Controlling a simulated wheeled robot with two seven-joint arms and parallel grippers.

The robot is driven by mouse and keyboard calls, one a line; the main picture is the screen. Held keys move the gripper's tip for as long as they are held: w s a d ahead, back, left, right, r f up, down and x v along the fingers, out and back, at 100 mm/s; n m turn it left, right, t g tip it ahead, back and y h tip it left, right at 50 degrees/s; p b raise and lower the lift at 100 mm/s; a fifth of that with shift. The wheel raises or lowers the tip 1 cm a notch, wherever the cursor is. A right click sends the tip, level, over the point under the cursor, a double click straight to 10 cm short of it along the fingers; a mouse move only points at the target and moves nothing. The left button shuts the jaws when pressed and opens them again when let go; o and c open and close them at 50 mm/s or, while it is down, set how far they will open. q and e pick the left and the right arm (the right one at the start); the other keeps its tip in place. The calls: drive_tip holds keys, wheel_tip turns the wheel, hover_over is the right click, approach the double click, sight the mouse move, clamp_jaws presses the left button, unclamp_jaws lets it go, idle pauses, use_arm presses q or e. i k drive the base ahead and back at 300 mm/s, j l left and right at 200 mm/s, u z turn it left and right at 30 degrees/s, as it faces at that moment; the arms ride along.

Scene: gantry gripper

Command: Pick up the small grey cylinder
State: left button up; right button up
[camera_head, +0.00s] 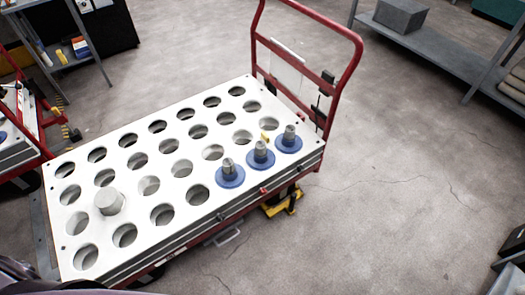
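A small light-grey cylinder (109,201) stands in the left part of a white plate (185,118) with rows of round holes, on a red cart. Its top is flat and rises above the plate. Its lower end is hidden, so I cannot tell how deep it sits in a hole. Neither of my grippers can be made out in this view. A dark shape at the bottom left corner is cut off by the frame.
The cart's red handle frame (357,75) rises at the right end of the plate. A grey shelf (440,45) with a grey box (400,15) stands at the back right. Another red cart (30,130) is at the left.

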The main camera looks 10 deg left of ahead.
sight(228, 165)
drive_tip(key=i+j+u, duration=0.2)
drive_tip(key=i, duration=0.25)
drive_tip(key=i+u, duration=0.2)
drive_tip(key=i, duration=0.25)
